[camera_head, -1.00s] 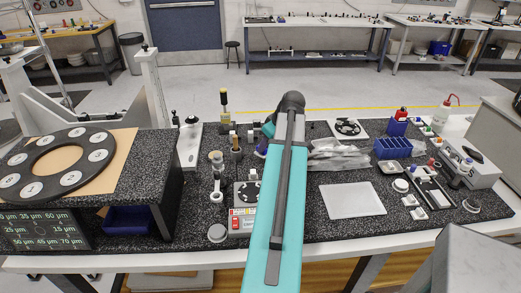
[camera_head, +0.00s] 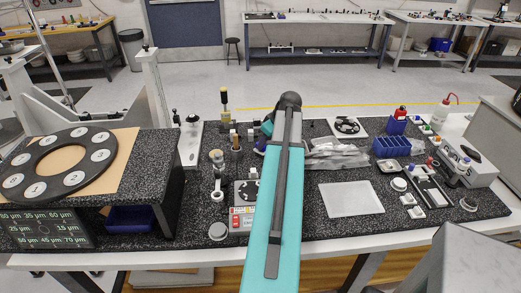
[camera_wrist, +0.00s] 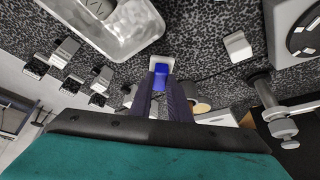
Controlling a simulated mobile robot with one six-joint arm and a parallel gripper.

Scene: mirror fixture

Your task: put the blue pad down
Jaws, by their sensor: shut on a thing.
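The blue pad (camera_wrist: 160,70) shows in the wrist view between the tips of my gripper (camera_wrist: 161,82). My gripper's dark fingers are shut on it. A small white block or holder (camera_wrist: 160,60) frames the pad's far edge; I cannot tell whether the pad touches it. In the head view my teal arm covers most of the gripper and the pad. Only a dark purple-blue bit of my gripper (camera_head: 261,147) shows left of the arm, above the dark speckled bench top.
In the wrist view a metal tray (camera_wrist: 148,35) lies at the top, with several small white-and-black blocks to its left. A white block (camera_wrist: 237,46) and a post clamp (camera_wrist: 281,122) stand at right. In the head view a white sheet (camera_head: 350,199) lies right of my arm.

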